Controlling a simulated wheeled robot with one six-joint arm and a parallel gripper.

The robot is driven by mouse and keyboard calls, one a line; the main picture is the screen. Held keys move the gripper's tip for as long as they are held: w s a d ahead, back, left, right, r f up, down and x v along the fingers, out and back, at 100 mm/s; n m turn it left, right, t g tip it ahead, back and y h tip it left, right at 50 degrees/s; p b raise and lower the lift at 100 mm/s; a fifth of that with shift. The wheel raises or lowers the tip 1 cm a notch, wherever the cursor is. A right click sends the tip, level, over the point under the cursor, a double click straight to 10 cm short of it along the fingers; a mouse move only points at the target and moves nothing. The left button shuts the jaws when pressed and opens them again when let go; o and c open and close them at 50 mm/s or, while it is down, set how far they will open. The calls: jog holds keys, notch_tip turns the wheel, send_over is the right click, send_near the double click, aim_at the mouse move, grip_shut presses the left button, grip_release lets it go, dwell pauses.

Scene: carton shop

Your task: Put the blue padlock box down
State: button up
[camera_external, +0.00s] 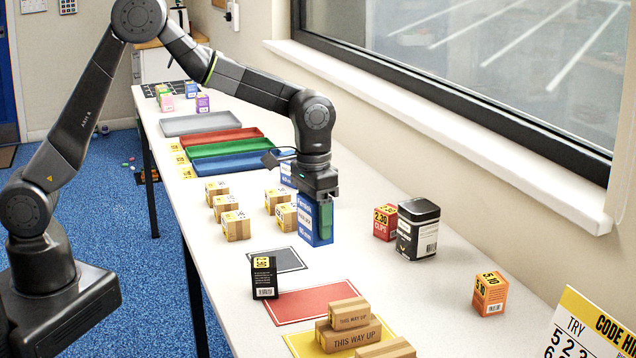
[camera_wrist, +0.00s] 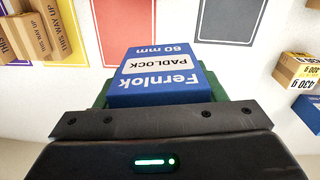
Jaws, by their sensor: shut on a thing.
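The blue padlock box (camera_external: 308,228), with a white label band, is held upright in my gripper (camera_external: 320,212) over the white table. In the wrist view the box (camera_wrist: 158,82) fills the middle, with "Fernlok PADLOCK 60 mm" upside down. My gripper (camera_wrist: 160,112) is shut on it, with green finger pads showing around its sides. The box's lower edge is close to the tabletop; I cannot tell whether it touches. Another blue box (camera_external: 287,174) stands behind my gripper, partly hidden.
Small cartons (camera_external: 237,226) stand left of the held box. Grey (camera_external: 290,257), red (camera_external: 335,293) and yellow mats lie nearer; a black box (camera_external: 264,278) and stacked brown cartons (camera_external: 350,314) stand there. A red box (camera_external: 385,222), black tin (camera_external: 417,232) and orange box (camera_external: 490,294) stand right.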

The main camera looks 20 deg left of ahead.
jog(key=w+a+m, duration=0.1)
jog(key=w+a, duration=0.2)
jog(key=w, duration=0.9)
jog(key=w+a, duration=0.2)
jog(key=w, duration=1)
jog(key=f, duration=0.3)
jog(key=f+p, duration=0.1)
jog(key=f, duration=0.1)
jog(key=shift+w+a, duration=0.1)
jog(key=shift+a, duration=0.15)
jog(key=shift+f, duration=2.5)
jog(key=o, duration=1.2)
jog(key=shift+p, duration=0.3)
jog(key=shift+c, duration=0.2)
notch_tip(320, 180, up, 12)
jog(key=b, duration=0.1)
jog(key=shift+r+b, duration=0.15)
jog(key=shift+b, duration=0.15)
